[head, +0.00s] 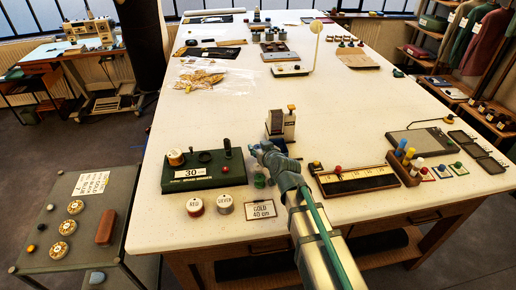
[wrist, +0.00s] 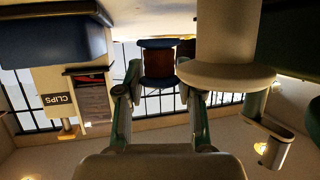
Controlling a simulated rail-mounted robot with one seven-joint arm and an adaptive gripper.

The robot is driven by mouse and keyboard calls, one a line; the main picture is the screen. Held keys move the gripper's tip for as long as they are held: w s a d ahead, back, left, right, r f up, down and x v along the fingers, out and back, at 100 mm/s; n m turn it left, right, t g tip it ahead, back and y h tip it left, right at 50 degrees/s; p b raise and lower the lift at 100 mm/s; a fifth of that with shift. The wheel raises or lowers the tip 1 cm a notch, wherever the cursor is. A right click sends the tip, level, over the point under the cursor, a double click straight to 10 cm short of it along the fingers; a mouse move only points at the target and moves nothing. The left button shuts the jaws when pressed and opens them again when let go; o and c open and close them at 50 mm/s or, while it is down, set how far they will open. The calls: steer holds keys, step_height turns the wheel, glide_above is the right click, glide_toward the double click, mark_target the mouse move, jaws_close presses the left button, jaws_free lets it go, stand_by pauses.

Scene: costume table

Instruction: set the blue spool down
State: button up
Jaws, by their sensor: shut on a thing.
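In the wrist view the blue spool (wrist: 158,44) has dark blue rims and a brown middle. It sits between the two fingertips of my gripper (wrist: 159,75), which is shut on it. In the head view my gripper (head: 261,150) is over the front middle of the white table (head: 340,110), just right of a dark green stand (head: 230,180) with a "30" card. The spool cannot be made out clearly there. I cannot tell whether it touches the table.
A box (head: 281,123) stands just behind my gripper.

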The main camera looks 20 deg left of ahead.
steer(key=shift+f+b, duration=0.3)
steer(key=shift+b, duration=0.05)
steer(key=o, duration=0.9)
steer(key=shift+s+f, duration=0.1)
steer(key=shift+o, duration=0.2)
steer(key=shift+r+p, duration=0.5)
steer(key=shift+p, duration=0.25)
steer(key=b+v, duration=0.2)
steer(key=v, duration=0.7)
steer(key=shift+s+d+r+b, duration=0.15)
steer(key=shift+s+d+b, duration=0.1)
steer(key=shift+b, duration=0.1)
steer(key=shift+w+a+b, duration=0.2)
steer(key=shift+b, duration=1.75)
